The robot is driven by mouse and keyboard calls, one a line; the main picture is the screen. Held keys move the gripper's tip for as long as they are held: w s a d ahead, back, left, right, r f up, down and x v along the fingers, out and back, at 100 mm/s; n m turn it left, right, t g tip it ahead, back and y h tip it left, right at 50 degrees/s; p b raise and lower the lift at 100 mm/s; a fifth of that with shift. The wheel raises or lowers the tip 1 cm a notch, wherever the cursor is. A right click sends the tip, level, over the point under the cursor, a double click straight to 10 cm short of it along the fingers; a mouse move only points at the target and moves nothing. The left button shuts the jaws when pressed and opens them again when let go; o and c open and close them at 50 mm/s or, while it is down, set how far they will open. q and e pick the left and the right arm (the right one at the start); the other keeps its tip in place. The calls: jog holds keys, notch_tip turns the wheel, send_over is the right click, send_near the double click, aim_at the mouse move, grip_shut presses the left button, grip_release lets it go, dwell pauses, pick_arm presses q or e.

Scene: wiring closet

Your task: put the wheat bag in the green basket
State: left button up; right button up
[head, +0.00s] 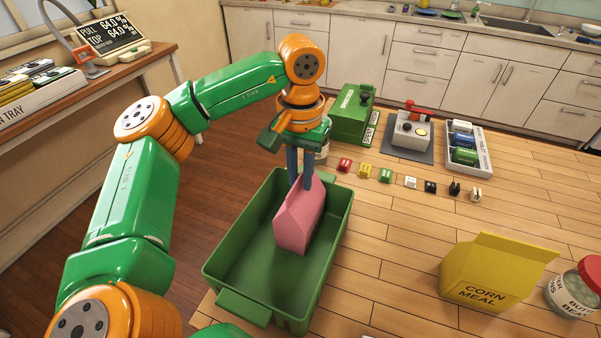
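A pink bag (297,223) with a folded top is inside the green basket (228,257), towards its right wall. It shows no readable label. My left gripper (301,184) points down over the basket. Its two fingers are close together at the bag's top edge and look shut on it. The bag is slightly tilted, and I cannot tell whether its bottom touches the basket floor. My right gripper is not in view.
A yellow corn meal bag (490,272) and a jar with a red lid (577,288) stand at right. Behind the basket are a green box (352,117), a row of small colored blocks (385,175), a grey device (409,130) and a white tray (483,152). The middle tabletop is clear.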

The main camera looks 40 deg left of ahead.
pick_arm(q)
jog(key=shift+o, duration=0.4)
jog(key=shift+r, duration=0.15)
jog(key=shift+r, duration=0.35)
notch_tip(320, 180, up, 11)
jog(key=p, duration=0.4)
jog(key=shift+r, duration=0.2)
